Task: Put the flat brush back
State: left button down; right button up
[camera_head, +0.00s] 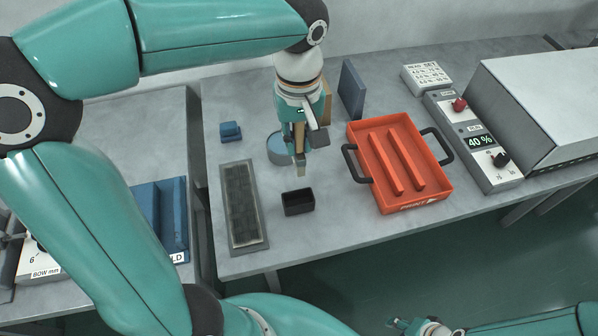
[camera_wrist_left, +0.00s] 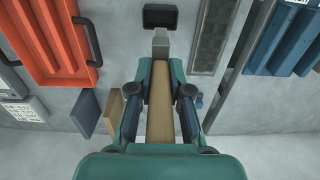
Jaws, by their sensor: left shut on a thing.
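My left gripper (camera_head: 299,136) is shut on the flat brush (camera_head: 300,158), which hangs upright with its pale end down. In the left wrist view the brush's tan handle (camera_wrist_left: 160,112) lies between the two fingers of the left gripper (camera_wrist_left: 160,92). A small black open box (camera_head: 298,202) stands on the table just below and in front of the brush tip; it also shows in the left wrist view (camera_wrist_left: 160,14). The brush tip appears apart from it. My right gripper (camera_head: 408,325) is at the bottom edge, partly visible, its jaws unclear.
A dark mesh tray (camera_head: 243,205) lies left of the black box, an orange tray (camera_head: 427,168) with black handles right. A blue round container (camera_head: 278,150) stands behind the gripper. A blue block (camera_head: 230,131), upright blue panel (camera_head: 352,88) and control box (camera_head: 482,150) are nearby.

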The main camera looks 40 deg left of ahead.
aim_at(299, 176)
pick_arm(q)
notch_tip(299, 176, down, 11)
jog(key=shift+r, duration=0.2)
dwell(0.4)
jog(key=shift+f+b, duration=0.55)
jog(key=shift+b, duration=0.2)
jog(key=c, duration=1.1)
grip_release()
jog(key=shift+r, duration=0.15)
